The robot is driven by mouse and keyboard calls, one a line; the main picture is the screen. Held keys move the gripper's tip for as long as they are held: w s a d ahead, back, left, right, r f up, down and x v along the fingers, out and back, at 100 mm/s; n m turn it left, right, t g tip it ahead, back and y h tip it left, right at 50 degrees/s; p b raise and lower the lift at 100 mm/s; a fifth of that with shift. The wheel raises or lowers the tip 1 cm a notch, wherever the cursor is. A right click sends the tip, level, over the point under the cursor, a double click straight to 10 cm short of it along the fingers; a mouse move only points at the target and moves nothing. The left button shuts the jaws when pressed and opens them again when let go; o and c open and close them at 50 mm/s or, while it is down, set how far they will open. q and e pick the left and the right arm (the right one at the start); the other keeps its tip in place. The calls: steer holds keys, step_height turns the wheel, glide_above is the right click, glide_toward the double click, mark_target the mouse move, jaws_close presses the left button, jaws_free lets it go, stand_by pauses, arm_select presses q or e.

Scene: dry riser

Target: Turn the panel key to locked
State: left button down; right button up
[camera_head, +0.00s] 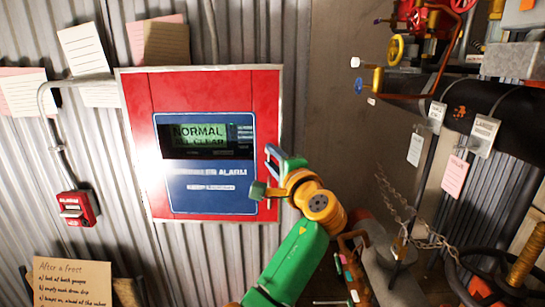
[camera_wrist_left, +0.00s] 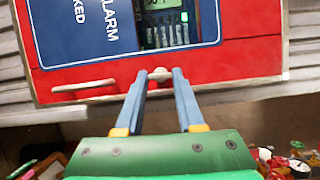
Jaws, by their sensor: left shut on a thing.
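The red alarm panel (camera_head: 135,110) hangs on the corrugated wall, with a blue face (camera_head: 205,198) and a green display reading "NORMAL" and "ALL CLEAR". In the left wrist view the panel (camera_wrist_left: 245,62) appears turned sideways. My left gripper (camera_head: 265,171) is at the panel's right edge, its fingers pointing at the red border. In the left wrist view the gripper (camera_wrist_left: 162,80) is shut on a small grey key (camera_wrist_left: 160,74) at the panel. The key's exact angle is unclear. In the head view the fingers hide it. My right gripper is out of view.
A red alarm box (camera_head: 74,208) and paper notes (camera_head: 85,50) are on the wall at left. Dark pipework (camera_head: 490,105) with tags, valves and a chain (camera_head: 405,222) stands at right. A cardboard sign (camera_head: 72,280) is at lower left.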

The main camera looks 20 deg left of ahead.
arm_select(q)
steer(key=shift+n, duration=0.4)
steer(key=c, duration=0.5)
jaws_free()
steer(key=shift+s+d+f+b, duration=0.15)
steer(key=shift+s+d+b, duration=0.05)
steer(key=shift+d+b, duration=0.1)
steer(key=v, duration=0.2)
steer(key=b+v, duration=0.1)
steer(key=v, duration=0.1)
steer(key=b+v, duration=0.1)
steer(key=v, duration=0.1)
steer(key=shift+s+r, duration=0.2)
steer(key=shift+r, duration=0.05)
